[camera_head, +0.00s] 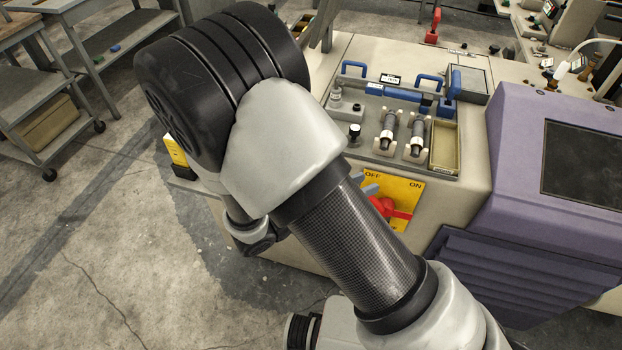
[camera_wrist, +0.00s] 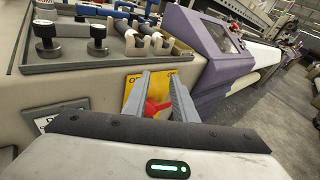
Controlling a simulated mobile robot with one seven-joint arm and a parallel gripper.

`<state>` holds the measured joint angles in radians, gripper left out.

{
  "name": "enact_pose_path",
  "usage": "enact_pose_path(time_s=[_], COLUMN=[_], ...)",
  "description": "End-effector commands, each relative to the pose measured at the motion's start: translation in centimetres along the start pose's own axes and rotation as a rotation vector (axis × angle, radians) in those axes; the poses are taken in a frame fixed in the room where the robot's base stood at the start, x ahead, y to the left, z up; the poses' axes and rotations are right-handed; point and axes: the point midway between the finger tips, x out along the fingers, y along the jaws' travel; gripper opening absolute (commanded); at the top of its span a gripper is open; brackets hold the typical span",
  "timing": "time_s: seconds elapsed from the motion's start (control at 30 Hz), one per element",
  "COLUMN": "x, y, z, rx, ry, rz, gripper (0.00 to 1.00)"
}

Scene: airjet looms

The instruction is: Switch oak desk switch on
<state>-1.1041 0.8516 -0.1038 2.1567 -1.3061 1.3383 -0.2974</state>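The switch is a red rotary handle (camera_head: 383,207) on a yellow plate (camera_head: 404,188) marked OFF at upper left and ON at upper right. The plate is on the front of a beige machine. In the wrist view the red handle (camera_wrist: 153,107) shows between the two grey fingers of my gripper (camera_wrist: 160,88). The fingers stand apart, with yellow plate visible between them. I cannot tell whether either finger touches the handle. In the head view my arm covers the plate's left side and most of the gripper; a grey finger shows near the handle.
Above the plate, a tray (camera_head: 352,172) holds black knobs, cylinders in white cradles and blue handles. A purple housing (camera_head: 520,150) with a dark screen stands to the right. A grey cart (camera_head: 40,105) stands far left. Bare concrete floor lies at left.

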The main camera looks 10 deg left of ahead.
Motion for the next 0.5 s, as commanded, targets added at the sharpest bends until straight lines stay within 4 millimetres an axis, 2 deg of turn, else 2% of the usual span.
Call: enact_pose_path(time_s=[0.03, 0.1, 0.2, 0.33, 0.5], x=[-1.2, -3.0, -5.4, -7.5, -8.3], y=[2.3, 4.7, 7.1, 8.7, 9.5], z=[-4.0, -7.3, -11.6, -15.2, -16.7], rx=[-0.117, -0.244, -0.385, -0.493, -0.54], ry=[-0.08, -0.178, -0.297, -0.394, -0.437], rz=[0.106, 0.234, 0.387, 0.514, 0.57], gripper=[0.25, 0.25, 0.25, 0.25, 0.25])
